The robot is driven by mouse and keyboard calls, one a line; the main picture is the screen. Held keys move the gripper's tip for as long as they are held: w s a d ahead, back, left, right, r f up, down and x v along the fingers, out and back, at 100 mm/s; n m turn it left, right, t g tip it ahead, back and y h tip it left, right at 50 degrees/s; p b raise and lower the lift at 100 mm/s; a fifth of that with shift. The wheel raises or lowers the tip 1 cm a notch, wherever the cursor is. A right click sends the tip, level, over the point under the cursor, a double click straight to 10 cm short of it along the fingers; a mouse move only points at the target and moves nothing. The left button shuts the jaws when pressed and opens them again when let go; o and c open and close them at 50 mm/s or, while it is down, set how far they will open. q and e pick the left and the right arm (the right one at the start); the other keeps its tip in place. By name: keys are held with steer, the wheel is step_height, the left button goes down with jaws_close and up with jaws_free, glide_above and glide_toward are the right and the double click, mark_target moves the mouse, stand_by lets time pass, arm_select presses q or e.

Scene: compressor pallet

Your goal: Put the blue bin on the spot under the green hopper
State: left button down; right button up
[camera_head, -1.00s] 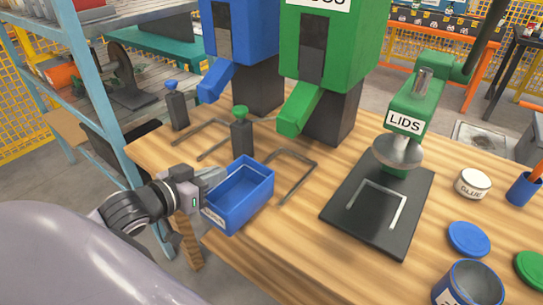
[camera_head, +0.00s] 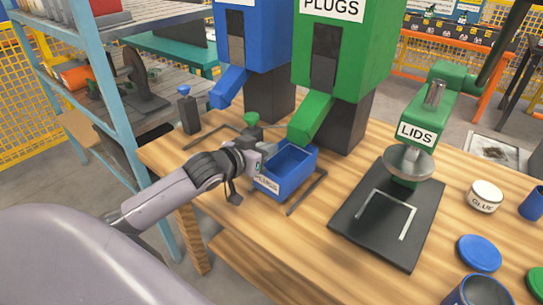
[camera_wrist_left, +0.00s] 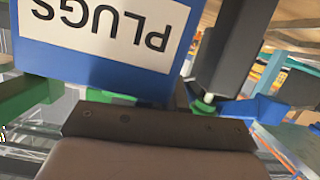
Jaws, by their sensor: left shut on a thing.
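The blue bin (camera_head: 285,172) is an open box with a white label on its near side. In the head view it is at the bracket-shaped spot marker (camera_head: 308,192) below the chute of the green hopper (camera_head: 338,70). My left gripper (camera_head: 262,160) is shut on the bin's left side. I cannot tell whether the bin touches the table. In the left wrist view the bin's PLUGS label (camera_wrist_left: 100,28) fills the upper left, upside down. My right gripper is not in view.
The blue hopper (camera_head: 255,60) stands left of the green one. A green-topped post (camera_head: 251,128) is just behind my gripper. The LIDS press (camera_head: 415,135) with its black plate (camera_head: 350,235) stands to the right. A glue tub (camera_head: 486,195) and a blue lid (camera_head: 479,253) lie further right.

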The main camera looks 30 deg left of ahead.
mark_target(271, 170)
arm_select(q)
steer(key=shift+w+d, duration=0.1)
steer(key=shift+w, duration=0.95)
steer(key=shift+f, duration=1.75)
steer(key=c, duration=1.3)
jaws_free()
steer(key=shift+o, duration=0.2)
steer(key=shift+s, duration=0.15)
steer(key=v, duration=1.1)
steer(key=shift+s+r, duration=0.2)
steer(key=shift+s, duration=0.15)
